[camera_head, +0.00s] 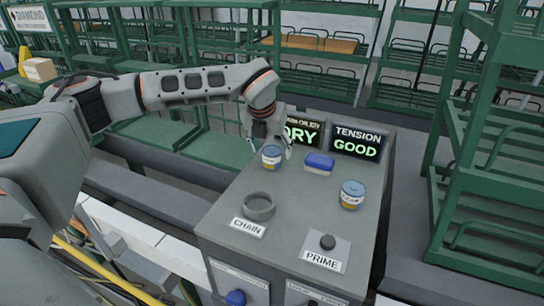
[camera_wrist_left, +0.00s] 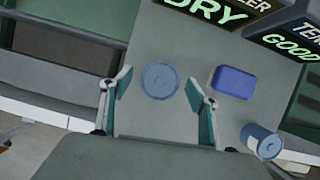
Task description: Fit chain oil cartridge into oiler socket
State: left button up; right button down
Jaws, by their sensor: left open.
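A round cartridge (camera_head: 271,158) with a blue lid and yellow-and-white body stands upright on the grey console. In the left wrist view the same blue lid (camera_wrist_left: 160,80) lies between the fingertips. A second similar cartridge (camera_head: 352,195) stands upright farther right; it also shows in the left wrist view (camera_wrist_left: 262,142). The grey ring-shaped socket (camera_head: 259,206) sits behind the CHAIN label and looks empty. My left gripper (camera_head: 273,142) points down at the first cartridge, open, its fingers on either side. Finger contact cannot be told. My right gripper is not in view.
A blue block (camera_head: 319,162) lies close right of the first cartridge. Behind stand a DRY display (camera_head: 302,133) and a TENSION GOOD display (camera_head: 357,143). A black PRIME button (camera_head: 327,242) is near the front. Console top between cartridge and socket is clear. Green racks surround it.

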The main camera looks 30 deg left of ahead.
pick_arm(q)
jog(key=shift+w+f, duration=0.1)
jog(key=shift+f, duration=0.05)
jog(key=c, duration=1.3)
jog(key=shift+o, duration=0.2)
jog(key=shift+r, duration=0.2)
